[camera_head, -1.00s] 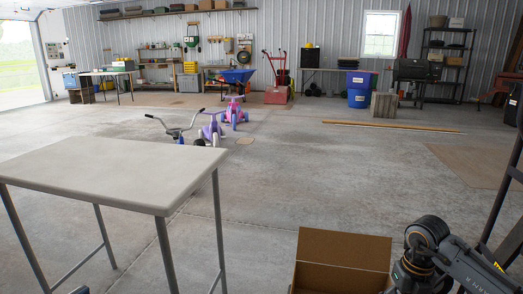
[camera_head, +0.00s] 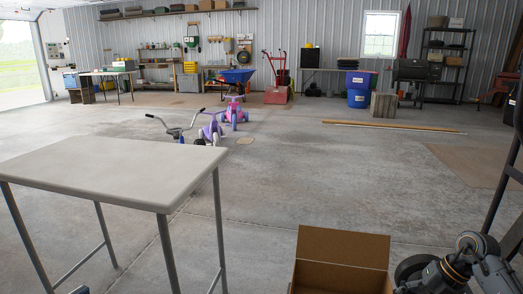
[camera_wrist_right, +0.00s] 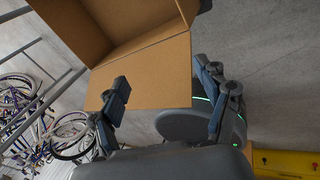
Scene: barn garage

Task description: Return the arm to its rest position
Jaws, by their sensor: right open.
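My right arm (camera_head: 452,268) shows at the bottom right corner of the head view, to the right of the open cardboard box; its gripper is out of that view. In the right wrist view my right gripper (camera_wrist_right: 164,92) has its two dark fingers spread apart. A wall of the cardboard box (camera_wrist_right: 150,70) shows beyond and between the fingers. I cannot tell whether they touch it, but the jaws are not closed on it. My left gripper is not in view.
The open cardboard box (camera_head: 343,248) stands at the bottom centre. A grey table (camera_head: 110,172) is at the left. A dark upright frame (camera_head: 500,195) is at the right edge. Toy trikes (camera_head: 235,113) stand farther back. The middle floor is clear.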

